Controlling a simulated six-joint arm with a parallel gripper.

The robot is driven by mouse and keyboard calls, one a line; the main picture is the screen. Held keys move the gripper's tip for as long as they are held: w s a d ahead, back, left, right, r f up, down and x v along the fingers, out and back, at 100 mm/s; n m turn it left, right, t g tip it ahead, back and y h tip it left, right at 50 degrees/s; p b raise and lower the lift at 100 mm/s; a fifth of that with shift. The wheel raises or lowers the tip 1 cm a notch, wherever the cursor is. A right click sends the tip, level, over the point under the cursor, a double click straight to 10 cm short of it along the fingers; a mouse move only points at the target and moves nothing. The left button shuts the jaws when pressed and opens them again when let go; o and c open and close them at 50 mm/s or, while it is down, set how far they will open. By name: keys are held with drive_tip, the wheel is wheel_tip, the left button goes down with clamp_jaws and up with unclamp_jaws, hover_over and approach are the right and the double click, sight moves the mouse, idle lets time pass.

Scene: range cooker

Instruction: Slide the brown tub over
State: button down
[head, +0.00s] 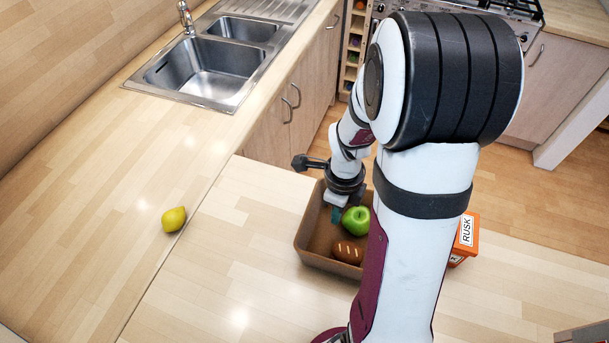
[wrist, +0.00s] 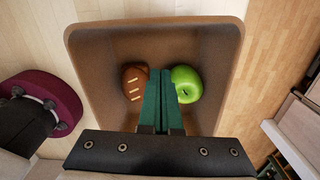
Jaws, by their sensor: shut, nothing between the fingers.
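The brown tub (head: 309,240) stands on the light wood worktop, partly hidden behind my arm in the head view. The wrist view looks down into the tub (wrist: 97,42). Inside it lie a green apple (head: 356,221) and a brown bread roll (head: 348,252). The wrist view shows the roll (wrist: 134,82) left of my fingers and the apple (wrist: 186,84) right of them. My gripper (wrist: 163,72) is shut and empty, its green fingers side by side over or in the tub. I cannot tell whether the fingertips touch the tub or its contents.
A yellow lemon (head: 174,219) lies on the worktop at the left. An orange box marked RUSK (head: 465,240) stands right of the tub, partly behind my arm. A double sink (head: 205,69) is at the back left. Worktop left of the tub is clear.

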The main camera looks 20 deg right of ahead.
sight(317, 227)
wheel_tip(317, 227, down, 4)
drive_tip(key=shift+r, duration=0.1)
drive_tip(key=w+a, duration=0.2)
drive_tip(key=shift+w+f, duration=0.25)
drive_tip(key=shift+w, duration=0.05)
drive_tip(key=shift+w+a, duration=0.25)
drive_tip(key=shift+a, duration=0.05)
drive_tip(key=w+a, duration=0.2)
drive_tip(key=w, duration=0.1)
drive_tip(key=w+a, duration=0.5)
drive_tip(key=shift+w, duration=0.3)
